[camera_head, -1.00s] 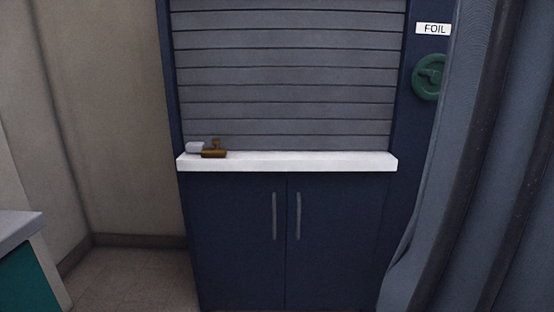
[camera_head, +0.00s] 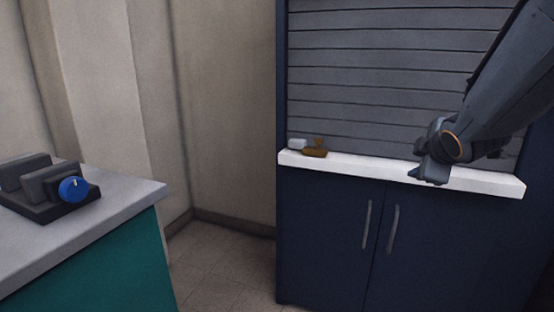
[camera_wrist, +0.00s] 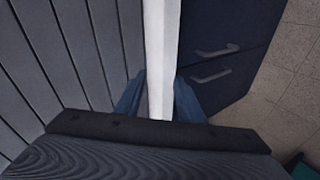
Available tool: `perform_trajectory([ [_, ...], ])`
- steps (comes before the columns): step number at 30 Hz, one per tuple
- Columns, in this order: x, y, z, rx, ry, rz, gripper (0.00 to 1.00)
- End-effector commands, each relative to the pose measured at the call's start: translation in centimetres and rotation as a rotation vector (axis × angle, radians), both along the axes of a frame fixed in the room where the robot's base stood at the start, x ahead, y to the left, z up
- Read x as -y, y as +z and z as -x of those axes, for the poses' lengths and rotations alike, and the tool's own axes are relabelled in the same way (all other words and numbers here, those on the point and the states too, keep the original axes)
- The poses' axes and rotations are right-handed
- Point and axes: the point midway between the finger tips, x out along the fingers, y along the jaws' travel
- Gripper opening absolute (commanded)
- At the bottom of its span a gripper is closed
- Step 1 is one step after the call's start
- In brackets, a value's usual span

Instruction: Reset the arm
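My gripper (camera_head: 430,174) hangs at the right in the head view, in front of the white ledge of the dark blue cabinet. In the wrist view its two blue fingers (camera_wrist: 158,95) stand apart with nothing held between them. The white ledge (camera_wrist: 162,45) shows in the gap, beyond the fingers. My arm reaches in from the upper right of the head view and hides part of the grey slatted shutter.
A brown stamp-like object (camera_head: 315,150) and a small pale block (camera_head: 297,144) sit at the ledge's left end. A teal counter (camera_head: 120,262) at left carries a dark device with a blue knob (camera_head: 74,189). Bare floor (camera_head: 222,268) lies between counter and cabinet.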

Motion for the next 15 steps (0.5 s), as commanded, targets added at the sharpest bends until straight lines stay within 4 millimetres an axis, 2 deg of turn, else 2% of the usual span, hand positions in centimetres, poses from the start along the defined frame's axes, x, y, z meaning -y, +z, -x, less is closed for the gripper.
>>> perform_trajectory([
  [1,-3.0,-1.3,-0.2,-0.03,0.002,-0.062,0.35],
  [5,-9.7,-4.8,0.7,-0.129,-0.037,-0.224,0.35],
  [8,-14.9,-7.5,2.4,-0.222,-0.069,-0.333,0.35],
  [11,-19.8,-9.9,4.9,-0.322,-0.114,-0.43,0.35],
  [15,-26.2,-12.8,9.6,-0.475,-0.19,-0.533,0.35],
])
